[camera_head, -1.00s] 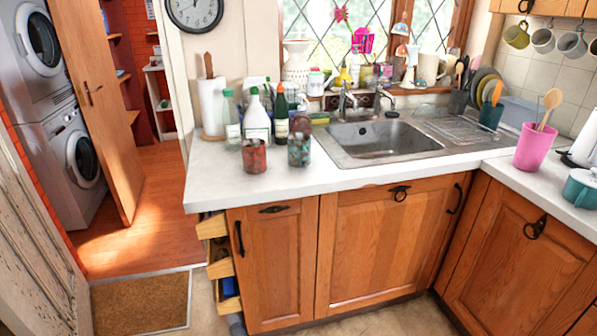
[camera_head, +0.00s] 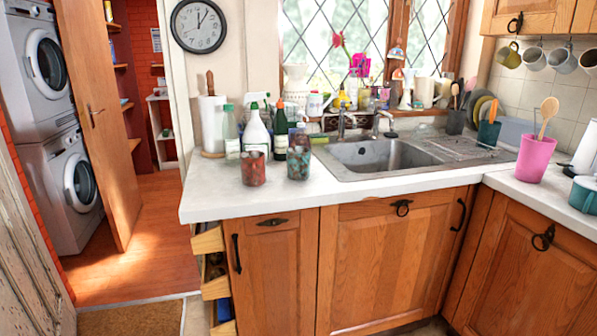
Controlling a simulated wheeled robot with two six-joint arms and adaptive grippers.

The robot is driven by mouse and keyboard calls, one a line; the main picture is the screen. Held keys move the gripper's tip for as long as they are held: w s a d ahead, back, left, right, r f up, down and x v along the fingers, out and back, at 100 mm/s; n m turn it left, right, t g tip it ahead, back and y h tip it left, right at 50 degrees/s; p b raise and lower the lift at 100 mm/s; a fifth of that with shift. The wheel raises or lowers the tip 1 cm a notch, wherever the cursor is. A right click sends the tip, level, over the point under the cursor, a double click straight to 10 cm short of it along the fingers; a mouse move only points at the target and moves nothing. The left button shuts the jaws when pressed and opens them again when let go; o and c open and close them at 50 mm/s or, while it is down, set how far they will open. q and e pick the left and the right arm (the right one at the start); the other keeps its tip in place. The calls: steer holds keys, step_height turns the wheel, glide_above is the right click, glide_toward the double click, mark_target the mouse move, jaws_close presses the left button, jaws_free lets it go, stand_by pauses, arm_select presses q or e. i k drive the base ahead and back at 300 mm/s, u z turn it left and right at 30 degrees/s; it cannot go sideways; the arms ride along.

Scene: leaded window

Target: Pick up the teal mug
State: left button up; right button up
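A teal mug (camera_head: 583,195) stands on the right-hand white counter, at the right edge of the picture. It is partly cut off by the frame, and a small dark knob or lid part shows at its top. A mottled teal-grey pot (camera_head: 299,165) stands on the counter left of the sink, beside a mottled red pot (camera_head: 253,168). Neither of my grippers is in view.
A pink tumbler (camera_head: 535,158) with wooden utensils stands left of the teal mug, and a white kettle-like object (camera_head: 586,148) behind it. Several mugs hang under the wall cupboard. The counter front right of the sink is clear.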

mark_target(297, 157)
steer(key=u, duration=0.5)
steer(key=k, duration=0.55)
steer(key=z, duration=0.35)
steer(key=i, duration=1.1)
steer(key=u, duration=0.4)
